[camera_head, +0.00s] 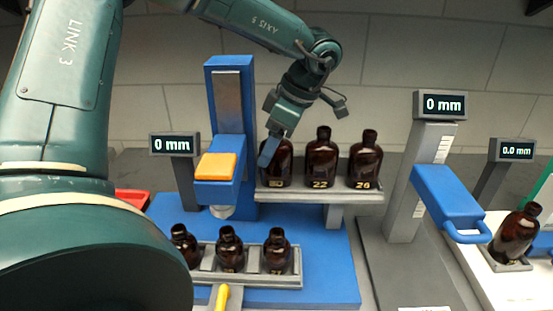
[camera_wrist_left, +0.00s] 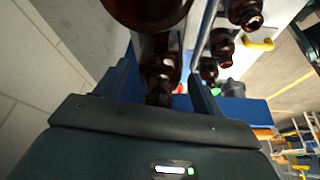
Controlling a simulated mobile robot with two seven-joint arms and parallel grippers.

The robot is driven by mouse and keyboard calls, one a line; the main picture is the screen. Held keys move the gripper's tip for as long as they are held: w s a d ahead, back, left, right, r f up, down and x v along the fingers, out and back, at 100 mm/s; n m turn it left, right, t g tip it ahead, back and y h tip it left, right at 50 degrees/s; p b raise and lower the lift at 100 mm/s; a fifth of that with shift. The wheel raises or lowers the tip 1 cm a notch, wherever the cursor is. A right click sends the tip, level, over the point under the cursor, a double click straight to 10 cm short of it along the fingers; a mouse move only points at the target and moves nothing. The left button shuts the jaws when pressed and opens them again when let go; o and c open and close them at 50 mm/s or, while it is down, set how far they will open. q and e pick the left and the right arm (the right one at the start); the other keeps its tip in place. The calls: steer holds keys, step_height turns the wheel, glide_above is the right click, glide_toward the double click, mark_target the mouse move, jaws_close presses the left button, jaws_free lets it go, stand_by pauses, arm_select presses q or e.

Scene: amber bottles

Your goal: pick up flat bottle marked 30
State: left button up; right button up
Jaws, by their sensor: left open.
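The dark amber bottle marked 30 (camera_head: 279,165) stands at the left end of a raised grey shelf. Its label is partly visible, and the gripper hides its upper left side. My left gripper (camera_head: 271,150) is open beside that bottle, at its neck and left side. I cannot tell whether they touch. In the left wrist view the open gripper's fingers (camera_wrist_left: 163,90) show with nothing clamped. A large amber bottle (camera_wrist_left: 150,10) is close at the top edge, cut off, with further bottles behind it. My right gripper is not in view.
Bottles marked 22 (camera_head: 321,160) and 26 (camera_head: 365,162) share the grey shelf (camera_head: 330,196). A blue press with an orange pad (camera_head: 215,166) stands left. Small bottles sit in a lower rack (camera_head: 205,277). A gauge with a blue handle (camera_head: 450,200) and a tilted bottle (camera_head: 516,232) are right.

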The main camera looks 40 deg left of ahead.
arm_select(q)
steer(key=shift+c, duration=0.6)
steer(key=c, duration=1)
steer(key=shift+r, duration=0.1)
